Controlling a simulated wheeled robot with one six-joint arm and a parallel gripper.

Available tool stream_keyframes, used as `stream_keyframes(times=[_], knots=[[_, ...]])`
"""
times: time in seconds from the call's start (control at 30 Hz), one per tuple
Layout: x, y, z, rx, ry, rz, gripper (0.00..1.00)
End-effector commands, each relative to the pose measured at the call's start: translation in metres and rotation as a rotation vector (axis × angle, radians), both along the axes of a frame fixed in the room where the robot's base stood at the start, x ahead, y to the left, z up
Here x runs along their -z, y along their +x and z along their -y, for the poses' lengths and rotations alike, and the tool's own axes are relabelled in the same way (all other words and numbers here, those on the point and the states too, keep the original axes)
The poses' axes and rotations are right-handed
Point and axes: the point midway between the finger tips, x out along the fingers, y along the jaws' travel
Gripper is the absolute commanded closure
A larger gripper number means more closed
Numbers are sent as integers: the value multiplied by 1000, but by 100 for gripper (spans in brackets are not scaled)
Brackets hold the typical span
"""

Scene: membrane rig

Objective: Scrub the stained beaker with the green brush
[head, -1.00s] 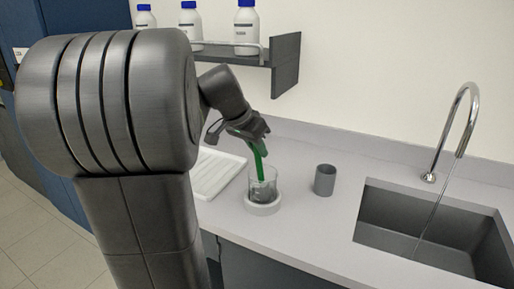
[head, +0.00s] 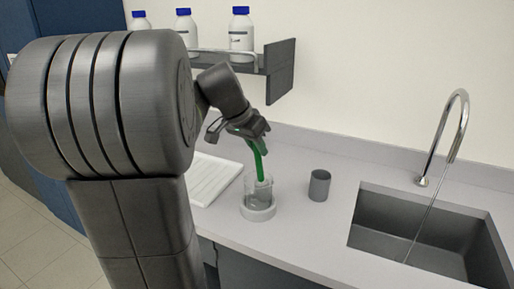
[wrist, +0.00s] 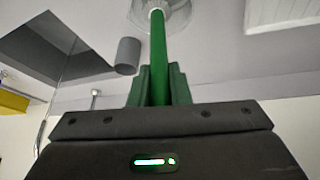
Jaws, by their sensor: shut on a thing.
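My gripper (head: 255,132) is shut on the green brush (head: 260,167) and holds it near upright, slightly tilted, over the beaker. In the wrist view the green handle (wrist: 158,55) stands between my gripper's two fingers (wrist: 158,85). The clear glass beaker (head: 249,190) stands upright on a round white base (head: 258,213) on the counter. The brush's lower end is at or inside the beaker's mouth; how deep is hard to tell. The beaker also shows in the wrist view (wrist: 180,14). Some grey shows low in the glass, but I cannot tell whether it is stain.
A grey cup (head: 319,186) stands right of the beaker, with the sink (head: 385,238) and tap (head: 423,181) beyond. A white ribbed tray (head: 210,182) lies to the left. A shelf (head: 280,72) with bottles hangs above.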

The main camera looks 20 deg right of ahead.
Motion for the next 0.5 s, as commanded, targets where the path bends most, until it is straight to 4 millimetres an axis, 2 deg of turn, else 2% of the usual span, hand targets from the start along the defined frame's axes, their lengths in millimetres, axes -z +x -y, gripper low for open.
stream_keyframes(times=[0.03,0.2,0.5], knots=[[-7,0,0,0,0,0,100],[-14,0,0,0,0,0,100],[1,0,0,0,0,0,100]])
